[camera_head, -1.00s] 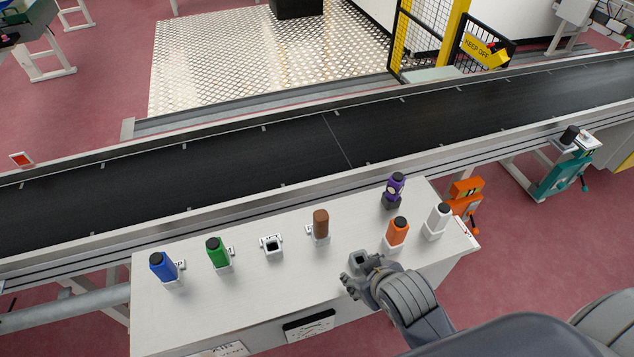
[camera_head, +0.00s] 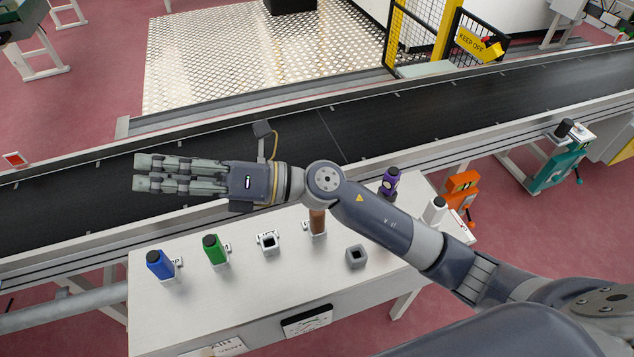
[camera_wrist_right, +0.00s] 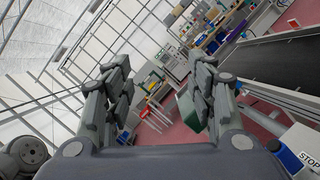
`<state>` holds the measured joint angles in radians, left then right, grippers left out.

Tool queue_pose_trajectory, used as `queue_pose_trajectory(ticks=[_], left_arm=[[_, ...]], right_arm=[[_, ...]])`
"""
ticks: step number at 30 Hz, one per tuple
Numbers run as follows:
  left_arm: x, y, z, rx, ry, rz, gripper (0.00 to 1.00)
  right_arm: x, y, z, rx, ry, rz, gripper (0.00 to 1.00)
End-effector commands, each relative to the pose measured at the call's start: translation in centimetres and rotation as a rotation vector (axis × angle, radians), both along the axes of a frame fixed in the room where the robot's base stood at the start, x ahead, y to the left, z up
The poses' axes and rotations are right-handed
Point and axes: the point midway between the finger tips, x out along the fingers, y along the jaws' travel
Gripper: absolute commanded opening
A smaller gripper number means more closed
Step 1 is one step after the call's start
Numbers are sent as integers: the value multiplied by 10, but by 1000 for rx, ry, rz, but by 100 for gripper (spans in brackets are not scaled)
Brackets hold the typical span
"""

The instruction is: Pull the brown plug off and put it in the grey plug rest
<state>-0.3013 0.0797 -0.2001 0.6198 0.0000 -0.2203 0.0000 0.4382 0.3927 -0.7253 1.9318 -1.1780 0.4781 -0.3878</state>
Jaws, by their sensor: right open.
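The brown plug (camera_head: 317,222) stands upright in a white socket on the white bench. My right arm hides its top in the head view. The grey plug rest (camera_head: 357,256), a small square holder with a dark opening, stands empty to the right of the brown plug and nearer the front. My right gripper (camera_head: 136,173) is open and empty, its fingers pointing left above the conveyor, well left of the brown plug. The right wrist view shows its two spread fingers (camera_wrist_right: 162,88) with nothing between them. My left gripper is not in view.
Blue (camera_head: 160,264) and green (camera_head: 213,249) plugs stand at left, beside an empty white socket (camera_head: 268,242). Purple (camera_head: 390,182) and white (camera_head: 435,209) plugs stand at right. The black conveyor (camera_head: 80,205) runs behind the bench. The bench's front middle is clear.

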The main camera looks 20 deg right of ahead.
Motion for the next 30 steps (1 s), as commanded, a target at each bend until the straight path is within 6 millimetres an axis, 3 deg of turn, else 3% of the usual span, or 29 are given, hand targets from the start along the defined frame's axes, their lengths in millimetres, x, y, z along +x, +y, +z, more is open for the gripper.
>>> queue_pose_trajectory(ticks=[2, 5, 8, 12, 15, 18, 21, 25, 30], left_arm=[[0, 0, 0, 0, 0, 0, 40], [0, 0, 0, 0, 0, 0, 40], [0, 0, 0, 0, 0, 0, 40], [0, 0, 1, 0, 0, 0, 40], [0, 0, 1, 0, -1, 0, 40], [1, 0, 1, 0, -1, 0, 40], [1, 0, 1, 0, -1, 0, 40], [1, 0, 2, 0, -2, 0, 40], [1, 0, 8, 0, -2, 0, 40]], right_arm=[[-14, 11, -27, -197, -159, 108, 52], [-25, 8, -74, -461, -333, 245, 52], [-21, -19, -123, -743, -472, 374, 52], [5, -91, -175, -1154, -595, 535, 52], [27, -152, -191, -1419, -619, 626, 52], [44, -200, -191, -1608, -606, 686, 52], [53, -231, -188, -1726, -585, 721, 52], [56, -248, -186, -1787, -567, 742, 52], [56, -249, -201, -1791, -562, 746, 52]])
